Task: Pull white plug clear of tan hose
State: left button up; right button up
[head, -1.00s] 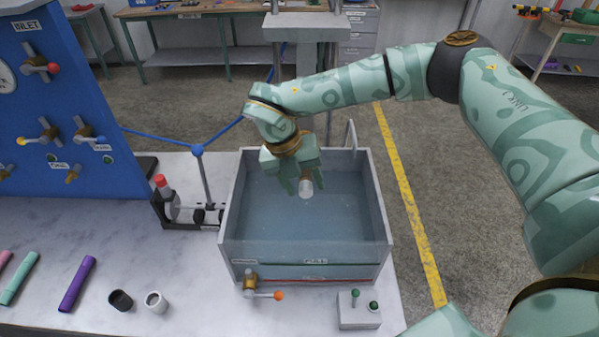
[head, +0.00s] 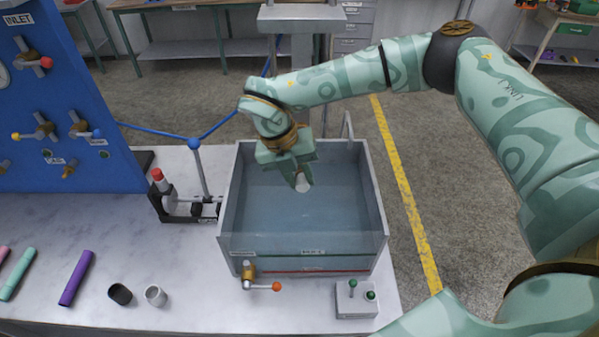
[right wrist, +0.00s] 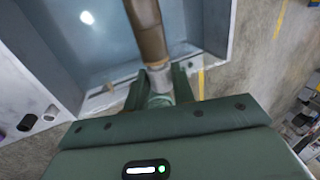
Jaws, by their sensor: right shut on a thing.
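My right gripper (head: 301,180) is low over the water tank (head: 377,190), with its fingers pointing down. It is shut on the white plug (head: 304,185), a short pale cylinder at its fingertips. In the right wrist view my right gripper (right wrist: 158,86) has a pale piece, the plug (right wrist: 160,77), between its fingers. A tan hose (right wrist: 148,35) runs from there toward the top edge. Its end appears to meet the plug; I cannot tell if they are joined. I cannot make out the tan hose in the head view. My left gripper is not in view.
A blue valve panel (head: 60,90) stands at the left. A clamp stand (head: 170,200) is beside the tank. Purple hose (head: 76,278), a black cup (head: 120,294) and a white cup (head: 156,296) are on the bench, with a button box (head: 356,299) at right front.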

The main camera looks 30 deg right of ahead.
jog(key=shift+s+a, duration=0.15)
jog(key=shift+s, duration=0.2)
jog(key=shift+s+a+p, duration=0.35)
jog(key=shift+s+p, duration=0.15)
jog(key=shift+s, duration=0.2)
jog(key=shift+s+a+p, duration=0.2)
jog(key=shift+s+a, duration=0.1)
jog(key=shift+s, duration=0.35)
jog(key=shift+s+a+p, duration=0.2)
jog(key=shift+s+a, duration=0.1)
jog(key=shift+s, duration=0.35)
jog(key=shift+s+a+r+p, duration=0.35)
jog(key=shift+s+r+p, duration=0.35)
jog(key=shift+r, duration=0.05)
jog(key=shift+s+a+r+p, duration=0.3)
jog(key=shift+s+r+p, duration=0.35)
jog(key=shift+r, duration=0.1)
